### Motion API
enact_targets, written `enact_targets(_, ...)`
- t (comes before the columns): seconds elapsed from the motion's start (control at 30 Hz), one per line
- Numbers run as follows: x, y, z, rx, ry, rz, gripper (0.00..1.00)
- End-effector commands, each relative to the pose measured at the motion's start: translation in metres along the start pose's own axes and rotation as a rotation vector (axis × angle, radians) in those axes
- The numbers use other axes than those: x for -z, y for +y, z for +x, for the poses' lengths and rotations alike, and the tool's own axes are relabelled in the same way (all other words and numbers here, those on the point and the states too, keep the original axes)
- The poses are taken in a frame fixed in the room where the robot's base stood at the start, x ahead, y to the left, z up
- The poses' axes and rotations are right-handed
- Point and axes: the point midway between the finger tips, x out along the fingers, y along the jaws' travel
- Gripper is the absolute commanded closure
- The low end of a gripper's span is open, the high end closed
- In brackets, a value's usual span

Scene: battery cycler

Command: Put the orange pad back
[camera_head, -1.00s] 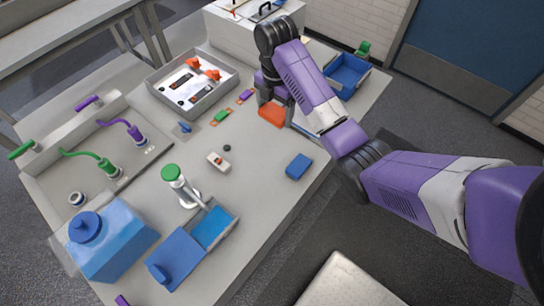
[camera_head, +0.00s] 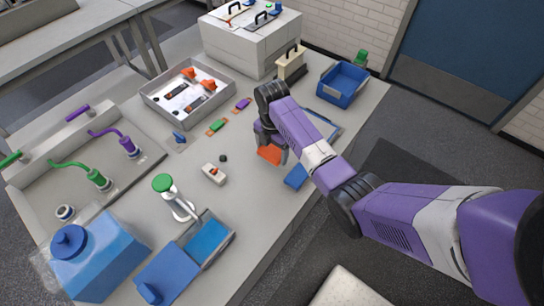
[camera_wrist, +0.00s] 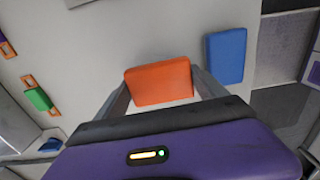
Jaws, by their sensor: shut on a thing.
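My gripper (camera_head: 271,148) is shut on the orange pad (camera_head: 268,154), over the right part of the bench. In the wrist view the pad (camera_wrist: 159,82) sits between the two fingers, one at each side edge. Whether it touches the bench is hard to tell. A blue pad (camera_head: 295,177) lies on the bench just right of and nearer than the orange one. It also shows in the wrist view (camera_wrist: 226,55), right of the gripper with a small gap. My arm partly covers a blue-edged flat tray (camera_head: 328,121) behind the gripper.
A blue bin (camera_head: 343,84) stands at the back right. A grey tray (camera_head: 218,101) with orange-handled parts is at back left. Small green (camera_head: 216,126) and purple (camera_head: 243,104) pieces, a white switch block (camera_head: 214,174) and a white stand (camera_head: 178,207) are to the left.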

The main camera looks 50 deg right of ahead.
Motion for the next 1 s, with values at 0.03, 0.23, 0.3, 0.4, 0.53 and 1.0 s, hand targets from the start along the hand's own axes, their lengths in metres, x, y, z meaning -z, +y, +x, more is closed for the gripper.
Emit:
enact_targets(0.03,0.001,-0.001,0.006,0.003,0.001,0.0,0.57)
enact_targets(0.23,0.001,-0.001,0.032,0.002,0.0,-0.001,0.57)
enact_targets(0.3,0.0,0.0,0.035,0.002,0.0,-0.001,0.57)
enact_targets(0.4,0.0,0.0,0.036,0.0,0.0,-0.001,0.57)
enact_targets(0.53,0.0,0.0,0.036,0.0,0.0,-0.001,0.57)
enact_targets(1.0,0.0,0.0,0.038,0.001,0.0,0.0,0.0)
